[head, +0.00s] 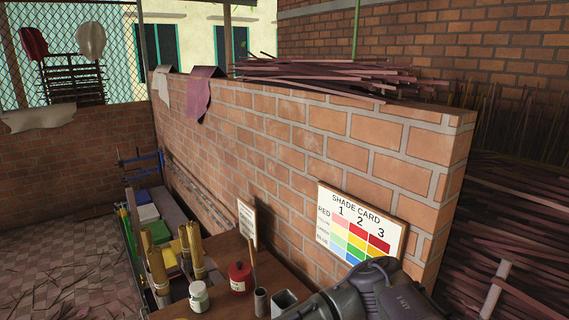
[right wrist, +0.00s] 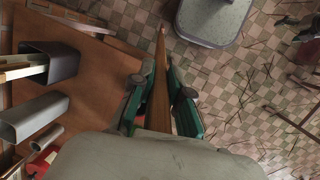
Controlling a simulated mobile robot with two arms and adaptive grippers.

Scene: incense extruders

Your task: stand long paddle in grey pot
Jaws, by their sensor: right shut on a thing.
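My right gripper (right wrist: 160,82) is shut on a long brown wooden paddle (right wrist: 160,55), which extends away from the fingers above the table's edge. In the right wrist view, a dark grey square pot (right wrist: 62,60) on the left has pale wooden pieces in its mouth. A lighter grey square pot (right wrist: 30,118) and a narrow round grey tube (right wrist: 46,138) are beside it. The paddle is apart from all of them. In the head view, a grey square pot (head: 284,301) and the round tube (head: 261,302) show next to my right arm, which hides its own gripper.
The brown table (head: 215,246) stands against a brick wall (head: 300,150). A red jar (head: 239,278), a white jar (head: 199,296) and a shade card (head: 360,228) are close by. A grey-topped stool or box (right wrist: 213,18) stands on the tiled floor.

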